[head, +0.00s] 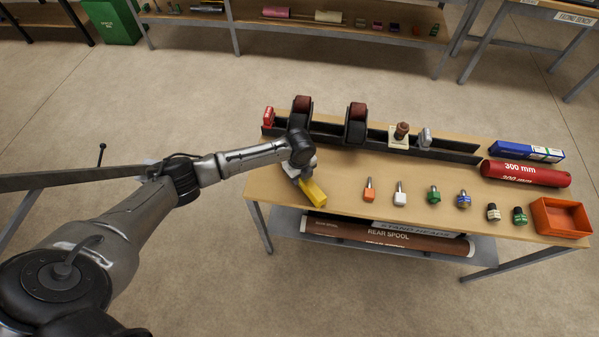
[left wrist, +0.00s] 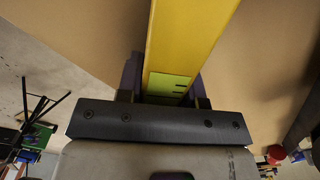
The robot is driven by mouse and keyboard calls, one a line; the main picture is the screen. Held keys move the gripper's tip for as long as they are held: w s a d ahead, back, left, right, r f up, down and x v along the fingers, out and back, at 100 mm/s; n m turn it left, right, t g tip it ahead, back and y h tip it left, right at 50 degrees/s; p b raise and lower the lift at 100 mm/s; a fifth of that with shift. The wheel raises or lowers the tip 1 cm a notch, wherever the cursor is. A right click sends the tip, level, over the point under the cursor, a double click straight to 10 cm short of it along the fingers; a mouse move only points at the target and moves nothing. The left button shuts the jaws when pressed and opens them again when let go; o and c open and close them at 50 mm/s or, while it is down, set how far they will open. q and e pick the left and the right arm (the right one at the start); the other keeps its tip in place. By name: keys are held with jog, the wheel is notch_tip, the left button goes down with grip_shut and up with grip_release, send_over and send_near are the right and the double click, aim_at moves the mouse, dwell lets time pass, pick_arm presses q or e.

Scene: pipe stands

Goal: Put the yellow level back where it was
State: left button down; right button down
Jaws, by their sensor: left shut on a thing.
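The yellow level (head: 313,195) is at the left front part of the wooden table (head: 330,160). My left gripper (head: 302,178) is shut on it. In the left wrist view the yellow level (left wrist: 190,40) runs up from between the fingers of the left gripper (left wrist: 160,85), with a green-yellow patch with dark marks near the jaws. Tabletop shows beyond it. I cannot tell whether the level touches the table. My right gripper is not in view.
A row of coloured pieces, from an orange one (head: 369,190) to a green one (head: 519,215), stands right of the level. An orange tray (head: 561,217), a red cylinder (head: 525,173) and a blue box (head: 526,151) are at the right. A dark rail (head: 455,149) runs along the back.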

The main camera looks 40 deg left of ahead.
pick_arm(q)
jog(key=shift+f, duration=0.35)
dwell(0.6)
jog(key=c, duration=1.1)
grip_release()
jog(key=shift+o, duration=0.3)
jog(key=o, duration=0.5)
jog(key=shift+r, duration=0.1)
jog(key=shift+r, duration=3.65)
